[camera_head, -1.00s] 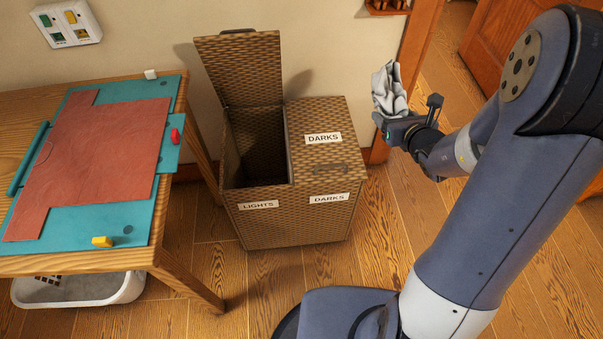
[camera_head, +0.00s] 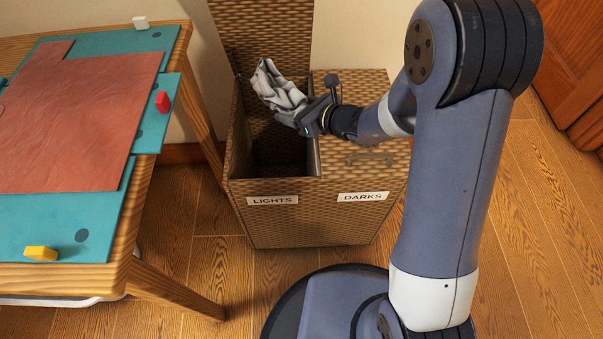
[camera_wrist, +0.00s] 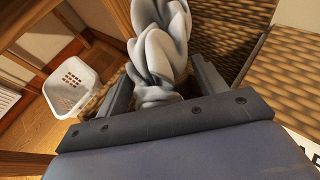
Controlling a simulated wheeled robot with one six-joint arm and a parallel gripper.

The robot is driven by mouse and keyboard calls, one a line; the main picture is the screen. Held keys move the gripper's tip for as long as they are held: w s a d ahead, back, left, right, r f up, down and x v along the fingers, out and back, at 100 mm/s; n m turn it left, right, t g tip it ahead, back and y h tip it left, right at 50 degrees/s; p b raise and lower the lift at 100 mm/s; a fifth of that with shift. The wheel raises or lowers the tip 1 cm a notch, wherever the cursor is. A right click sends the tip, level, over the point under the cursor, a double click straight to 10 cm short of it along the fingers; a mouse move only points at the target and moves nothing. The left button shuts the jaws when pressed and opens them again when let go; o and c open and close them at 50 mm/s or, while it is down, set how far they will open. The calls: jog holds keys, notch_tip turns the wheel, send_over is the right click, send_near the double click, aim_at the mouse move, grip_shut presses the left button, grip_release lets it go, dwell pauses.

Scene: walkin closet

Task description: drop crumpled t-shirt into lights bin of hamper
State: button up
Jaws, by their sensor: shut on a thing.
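The crumpled t-shirt (camera_head: 277,88) is white-grey and held in my gripper (camera_head: 300,117), which is shut on it. In the wrist view the t-shirt (camera_wrist: 160,50) rises between the two fingers (camera_wrist: 155,92). The wicker hamper (camera_head: 300,222) stands on the floor. Its left bin, with the LIGHTS label (camera_head: 272,200), has its lid (camera_head: 262,35) raised. The t-shirt and gripper appear over the back part of this open bin; their exact height above it is hard to tell. The right bin, with the DARKS label (camera_head: 362,196), has its lid shut, partly hidden by my arm.
A wooden table (camera_head: 120,270) with a teal board (camera_head: 70,225) and a red-brown cloth piece (camera_head: 75,120) stands close at the left. A white basket (camera_wrist: 72,88) shows below in the wrist view. A wooden door (camera_head: 575,70) is at the right, with open floor before it.

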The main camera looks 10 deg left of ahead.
jog(key=shift+a+f, duration=0.25)
jog(key=shift+f, duration=0.2)
notch_tip(320, 180, down, 5)
jog(key=b, duration=0.3)
jog(key=shift+f+b, duration=0.15)
jog(key=shift+b, duration=0.2)
jog(key=o, duration=1.1)
jog(key=shift+d, duration=0.1)
jog(key=p+v, duration=0.2)
jog(key=v, duration=0.9)
jog(key=shift+f, duration=0.1)
